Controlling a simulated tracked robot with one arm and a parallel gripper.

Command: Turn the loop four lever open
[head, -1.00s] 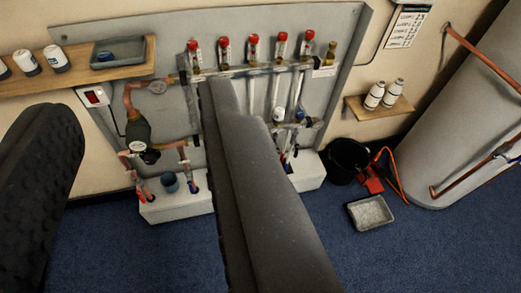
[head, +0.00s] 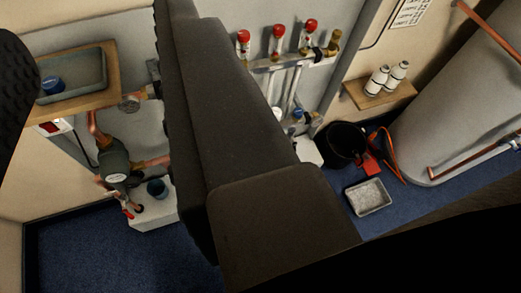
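On the lower part a small blue handle (head: 298,114) shows just right of my finger. I cannot tell which lever is loop four; it may be hidden. My gripper (head: 95,30) is open: one ridged dark finger at the left edge, the other, long and dark, across the middle. Nothing shows between the fingertips except the background. Contact with the manifold cannot be seen.
A wooden shelf with a grey tray (head: 97,60) is at upper left. A pump (head: 113,160) with copper pipes sits below it. White bottles (head: 377,80) stand on a right shelf. A black bucket (head: 343,140), a floor tray (head: 369,197) and a large tank (head: 460,110) are at right.

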